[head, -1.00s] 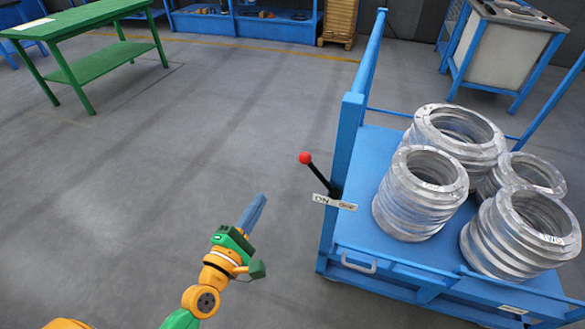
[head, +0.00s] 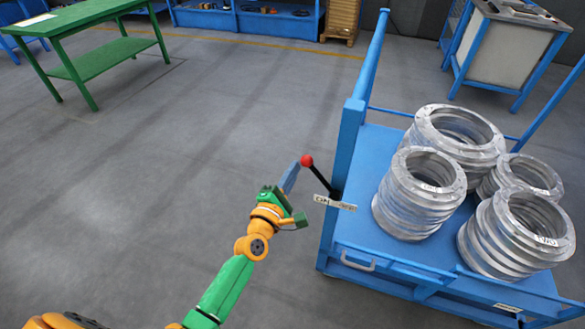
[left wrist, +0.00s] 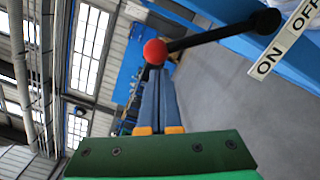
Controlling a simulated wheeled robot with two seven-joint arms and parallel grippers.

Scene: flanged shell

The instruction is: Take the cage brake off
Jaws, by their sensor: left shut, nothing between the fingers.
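The blue cage cart (head: 352,215) stands at the right. Its brake lever is a black rod (head: 320,178) with a red ball knob (head: 307,160), sticking out to the upper left from the cart's corner post. A white ON/OFF label (head: 334,203) sits at the lever's base. My left gripper (head: 291,177) is shut and empty, its fingertips close by the knob. In the left wrist view the red knob (left wrist: 155,52) appears just beyond the tips of the shut fingers (left wrist: 158,75); I cannot tell if they touch. The label (left wrist: 285,40) shows there too. My right gripper is not in view.
Several stacks of shiny metal flanged rings (head: 420,190) stand on the cart's deck. A green table (head: 85,30) is at the far left, and a blue-framed bin (head: 500,50) at the back right. The grey floor left of the cart is clear.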

